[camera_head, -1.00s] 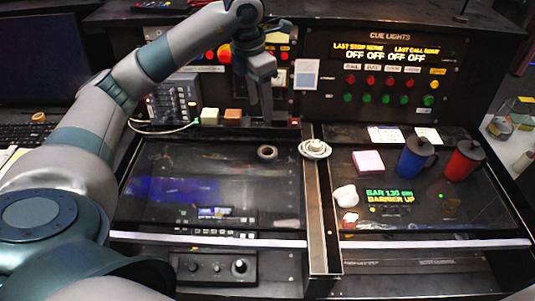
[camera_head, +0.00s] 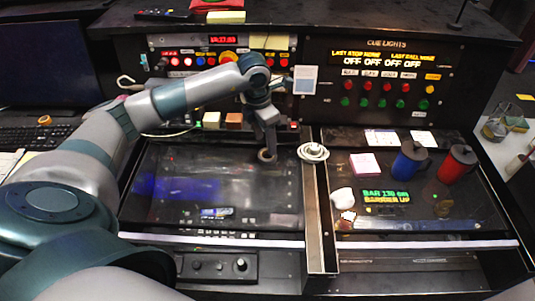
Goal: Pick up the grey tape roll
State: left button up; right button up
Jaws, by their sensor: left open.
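The grey tape roll (camera_head: 266,156) lies flat on the dark desk panel, left of the metal divider. My left gripper (camera_head: 267,143) points down right at the roll, its fingertips at the roll's far side. The fingers partly cover the roll, and I cannot tell whether they touch it. The left gripper is open. My right gripper is not in view.
A white coiled item (camera_head: 313,152) sits just right of the roll at the divider's top. A cream block (camera_head: 211,120) and a brown block (camera_head: 233,121) stand behind. A blue mug (camera_head: 408,162) and red mug (camera_head: 455,165) stand right. The panel left of the roll is clear.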

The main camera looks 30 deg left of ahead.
aim_at(268, 158)
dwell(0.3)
pick_arm(q)
jog(key=shift+d+f+p, duration=0.15)
jog(key=shift+f+p, duration=0.7)
jog(key=shift+p, duration=0.1)
notch_tip(268, 158, down, 3)
jog(key=shift+w+d+r+p, duration=0.1)
jog(key=shift+w+p, duration=0.05)
jog(key=shift+p, duration=0.55)
jog(key=shift+f, duration=0.4)
jog(key=shift+c, duration=0.4)
jog(key=c, duration=0.6)
jog(key=shift+w+r, duration=0.1)
jog(key=shift+r, duration=0.05)
